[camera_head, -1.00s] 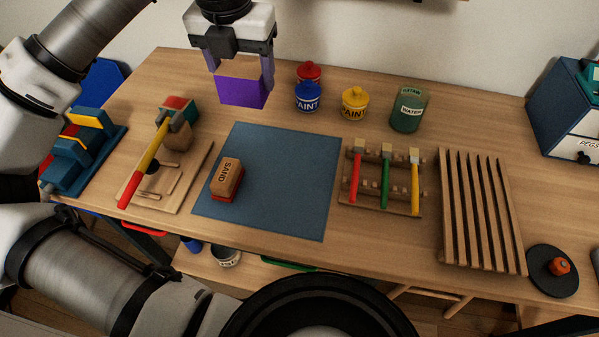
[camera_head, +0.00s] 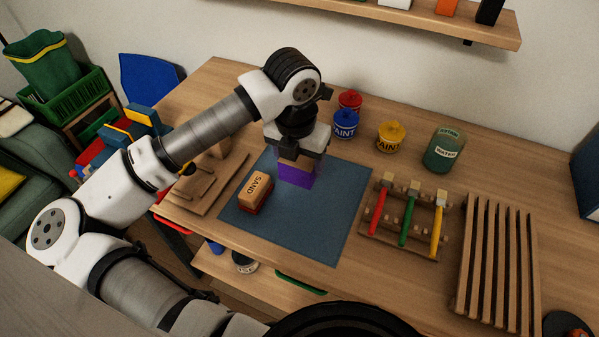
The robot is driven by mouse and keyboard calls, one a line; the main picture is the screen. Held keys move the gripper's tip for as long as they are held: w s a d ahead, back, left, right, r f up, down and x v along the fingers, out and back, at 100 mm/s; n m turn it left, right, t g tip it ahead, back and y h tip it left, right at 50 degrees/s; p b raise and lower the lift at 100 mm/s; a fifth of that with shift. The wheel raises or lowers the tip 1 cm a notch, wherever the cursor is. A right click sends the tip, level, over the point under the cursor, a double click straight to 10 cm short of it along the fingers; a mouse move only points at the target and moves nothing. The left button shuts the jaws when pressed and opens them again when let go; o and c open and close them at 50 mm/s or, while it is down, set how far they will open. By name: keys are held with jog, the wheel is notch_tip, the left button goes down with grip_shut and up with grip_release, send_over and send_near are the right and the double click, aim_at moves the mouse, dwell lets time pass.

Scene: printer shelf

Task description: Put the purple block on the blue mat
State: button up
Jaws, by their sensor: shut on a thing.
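The purple block (camera_head: 296,180) is held in my gripper (camera_head: 299,160), whose jaws are shut on it. The gripper points down, and its fingers and palm cover the upper part of the block. The block appears over the back part of the blue mat (camera_head: 313,230), low and close to its surface. I cannot tell whether it touches the mat. The mat lies flat on the wooden table.
A sanding block (camera_head: 255,192) sits on the mat, left of the purple block. A brush rack (camera_head: 407,222) is to the right. The mat's front right is clear.

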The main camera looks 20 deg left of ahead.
aim_at(299, 177)
notch_tip(299, 177, down, 6)
jog(key=shift+r+p, duration=0.2)
jog(key=shift+p, duration=0.3)
jog(key=shift+f+b, duration=0.25)
jog(key=shift+b, duration=0.1)
jog(key=o, duration=1.1)
jog(key=shift+c, duration=0.2)
jog(key=shift+r, duration=0.1)
jog(key=shift+r+p, duration=0.15)
jog(key=shift+p, duration=0.2)
jog(key=r, duration=0.4)
jog(key=s+r+b, duration=0.1)
jog(key=r, duration=0.3)
jog(key=r+b, duration=0.1)
jog(key=r, duration=0.2)
jog(key=shift+s+r, duration=0.25)
jog(key=shift+r, duration=0.15)
